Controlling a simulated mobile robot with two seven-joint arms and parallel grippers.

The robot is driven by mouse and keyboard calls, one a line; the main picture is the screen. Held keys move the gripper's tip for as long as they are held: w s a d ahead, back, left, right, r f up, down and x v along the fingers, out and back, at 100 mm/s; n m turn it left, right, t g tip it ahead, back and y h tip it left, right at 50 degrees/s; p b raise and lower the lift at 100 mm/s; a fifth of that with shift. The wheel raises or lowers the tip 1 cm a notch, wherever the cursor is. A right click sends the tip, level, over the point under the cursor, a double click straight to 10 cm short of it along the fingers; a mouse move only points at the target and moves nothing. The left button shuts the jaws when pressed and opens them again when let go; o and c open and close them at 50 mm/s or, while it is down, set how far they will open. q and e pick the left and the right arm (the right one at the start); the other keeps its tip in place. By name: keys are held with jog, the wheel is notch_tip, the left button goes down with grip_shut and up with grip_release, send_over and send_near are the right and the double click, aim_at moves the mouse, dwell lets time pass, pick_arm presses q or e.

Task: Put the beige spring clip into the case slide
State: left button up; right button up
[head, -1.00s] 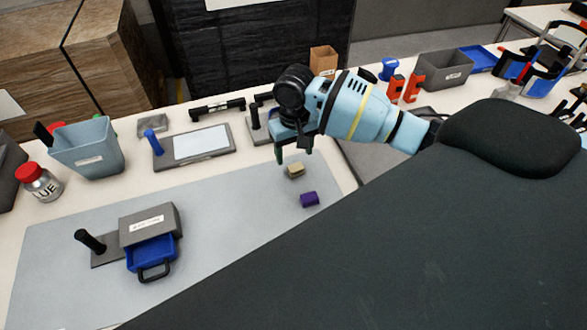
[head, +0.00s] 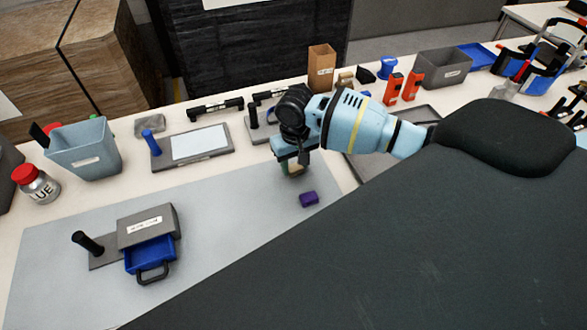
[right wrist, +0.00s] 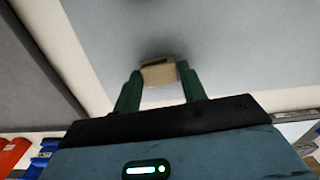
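The beige spring clip (right wrist: 158,73) lies between the green fingertips of my right gripper (right wrist: 160,70) in the right wrist view, with a finger against each side. In the head view my right gripper (head: 293,165) is low over the grey mat and mostly hides the clip (head: 293,170). The case slide is a blue drawer (head: 150,253) with a dark handle, pulled out of the grey case (head: 148,225) at the front left of the mat. Its inside looks empty. My left gripper is not in view.
A purple block (head: 309,199) lies on the mat (head: 230,225) just in front of my right gripper. A blue-grey bin (head: 85,148) and a red-capped bottle (head: 37,185) are at the left. The mat between clip and case is clear.

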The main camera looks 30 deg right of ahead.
aim_at(295, 166)
jog(key=c, duration=0.5)
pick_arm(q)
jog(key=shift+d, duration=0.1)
pick_arm(e)
jog(key=shift+r, duration=0.2)
jog(key=shift+r, duration=0.55)
notch_tip(295, 166, up, 2)
jog(key=shift+r, duration=0.25)
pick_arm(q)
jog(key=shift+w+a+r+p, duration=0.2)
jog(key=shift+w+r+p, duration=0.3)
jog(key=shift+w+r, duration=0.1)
pick_arm(e)
jog(key=s+a, duration=0.2)
jog(key=a, duration=0.3)
jog(key=s+a, duration=0.2)
jog(key=a, duration=0.3)
jog(key=s+a+r, duration=0.1)
jog(key=s+a, duration=0.1)
jog(key=a, duration=0.2)
jog(key=shift+s+a, duration=0.2)
jog(key=shift+a, duration=0.2)
